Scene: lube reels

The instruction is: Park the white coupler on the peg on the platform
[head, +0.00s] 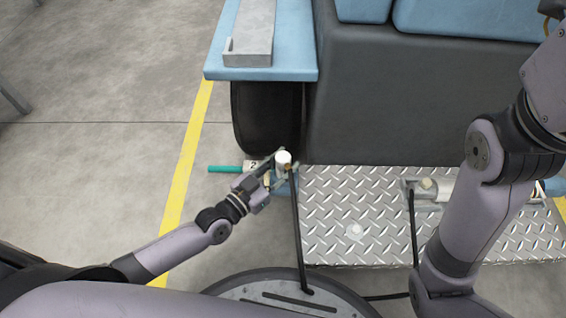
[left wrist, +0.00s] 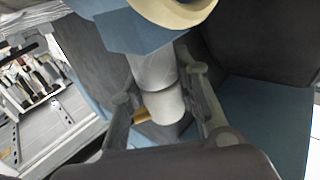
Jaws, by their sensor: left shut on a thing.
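My left gripper (head: 277,168) is shut on the white coupler (head: 283,157), beside the left end of the platform (head: 330,205). In the left wrist view the white coupler (left wrist: 160,88) is a pale cylinder between my two fingers (left wrist: 165,108). A black hose (head: 297,230) runs down from near the coupler in the head view. A small pale round piece (head: 355,229) stands out on the diamond plate; I cannot tell whether it is the peg. My right gripper does not show; my right arm crosses the right side.
A teal bar (head: 225,169) with a tag marked 2 lies left of the gripper. A metal fitting with a cream cap (head: 428,184) sits on the platform, with another hose below it. A dark tyre (head: 265,117) and grey machine body (head: 400,100) stand behind.

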